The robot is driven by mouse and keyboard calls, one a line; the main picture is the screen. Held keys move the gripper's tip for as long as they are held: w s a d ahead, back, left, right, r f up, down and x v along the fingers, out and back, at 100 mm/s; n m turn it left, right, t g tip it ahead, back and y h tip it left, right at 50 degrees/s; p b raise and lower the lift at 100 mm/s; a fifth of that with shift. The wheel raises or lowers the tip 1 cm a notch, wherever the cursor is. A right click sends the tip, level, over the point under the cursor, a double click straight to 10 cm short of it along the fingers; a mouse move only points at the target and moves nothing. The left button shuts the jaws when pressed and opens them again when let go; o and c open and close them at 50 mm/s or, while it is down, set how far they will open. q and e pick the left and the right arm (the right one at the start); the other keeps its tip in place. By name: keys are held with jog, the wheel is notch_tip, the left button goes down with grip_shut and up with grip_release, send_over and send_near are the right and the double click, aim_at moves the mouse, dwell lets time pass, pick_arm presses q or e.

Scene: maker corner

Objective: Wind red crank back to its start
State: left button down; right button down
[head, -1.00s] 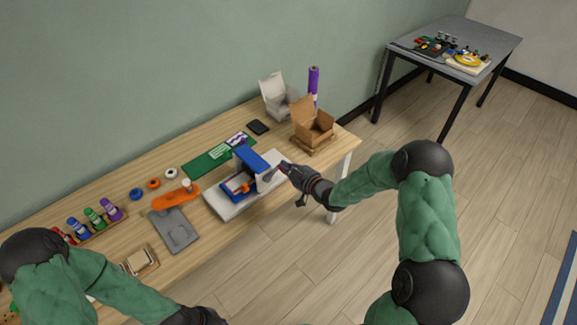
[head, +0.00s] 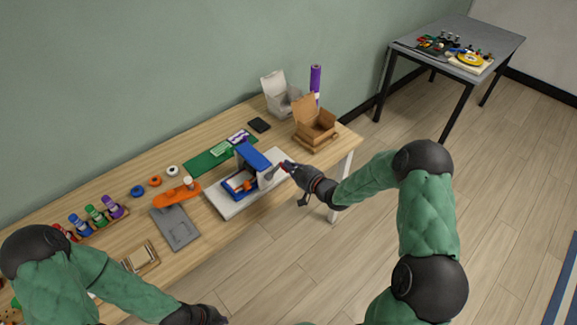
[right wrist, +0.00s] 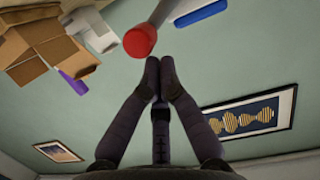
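The red crank knob (head: 286,166) sits on a grey arm at the right side of a blue-and-white device (head: 240,184) on the wooden bench. In the right wrist view the knob (right wrist: 138,41) and its grey rod lie just beyond and left of my fingertips. My right gripper (right wrist: 160,67) has its fingertips drawn close together, with nothing seen between them. In the head view my right gripper (head: 288,170) is close beside the knob; whether they touch I cannot tell. My left gripper (head: 215,318) is at the bottom edge, partly cut off, and its fingers are unclear.
A cardboard box (head: 316,132), a white box (head: 282,103) and a purple tube (head: 315,82) stand behind the device. A grey tray (head: 176,230), an orange tool (head: 176,194) and several coloured bottles (head: 96,215) lie to the left. Open floor lies to the right.

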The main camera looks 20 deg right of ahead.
jog(key=shift+w+d+f+m, duration=0.15)
jog(key=shift+d+f+m, duration=0.15)
jog(key=shift+m, duration=0.1)
notch_tip(320, 180, down, 9)
jog(key=d+m+y+b, duration=0.1)
jog(key=d+m+y, duration=0.1)
jog(key=m, duration=0.6)
jog(key=shift+w+r+g+y, duration=0.15)
jog(key=shift+w+g+y, duration=0.2)
jog(key=shift+y, duration=0.25)
dwell(0.5)
